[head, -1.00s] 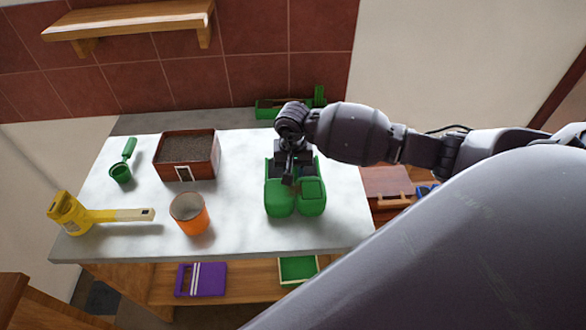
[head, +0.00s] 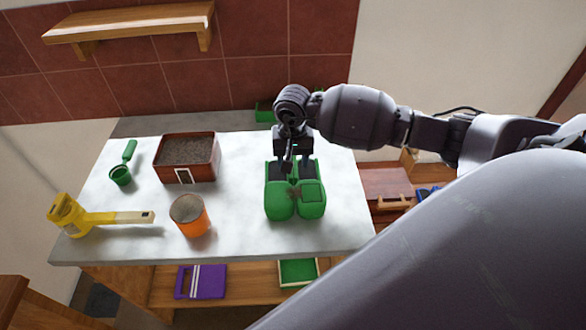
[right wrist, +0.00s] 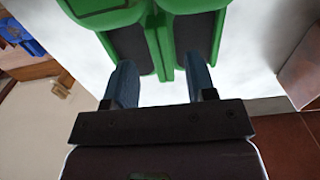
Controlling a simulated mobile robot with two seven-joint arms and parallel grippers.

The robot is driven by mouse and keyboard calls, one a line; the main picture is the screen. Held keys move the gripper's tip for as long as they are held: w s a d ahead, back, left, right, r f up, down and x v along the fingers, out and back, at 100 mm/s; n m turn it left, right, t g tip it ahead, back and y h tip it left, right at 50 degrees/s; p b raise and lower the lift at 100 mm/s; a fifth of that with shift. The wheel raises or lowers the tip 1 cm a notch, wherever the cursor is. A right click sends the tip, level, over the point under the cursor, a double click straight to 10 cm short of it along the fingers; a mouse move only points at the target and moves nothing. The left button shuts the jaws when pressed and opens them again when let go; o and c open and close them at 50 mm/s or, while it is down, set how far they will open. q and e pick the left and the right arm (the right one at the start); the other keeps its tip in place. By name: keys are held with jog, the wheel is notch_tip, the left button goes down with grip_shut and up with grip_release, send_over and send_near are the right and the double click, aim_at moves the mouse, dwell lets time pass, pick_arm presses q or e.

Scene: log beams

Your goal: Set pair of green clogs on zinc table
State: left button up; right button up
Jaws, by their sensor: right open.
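The pair of green clogs (head: 295,202) stands upright, side by side, on the right part of the pale zinc table (head: 240,240). In the right wrist view the clogs (right wrist: 160,50) fill the top, their dark insoles facing me. My right gripper (head: 293,166) is open just above and behind the heel ends. In the right wrist view its two blue-grey fingers (right wrist: 163,82) are apart, with the clogs' inner walls between and beyond them. I cannot tell whether a finger touches a clog. My left gripper is not in view.
A purple item (head: 202,282) and green tray (head: 298,271) lie on the shelf below. A wooden shelf (head: 130,22) hangs above.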

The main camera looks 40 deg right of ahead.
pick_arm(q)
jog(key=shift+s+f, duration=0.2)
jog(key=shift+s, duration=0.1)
pick_arm(e)
notch_tip(320, 180, up, 7)
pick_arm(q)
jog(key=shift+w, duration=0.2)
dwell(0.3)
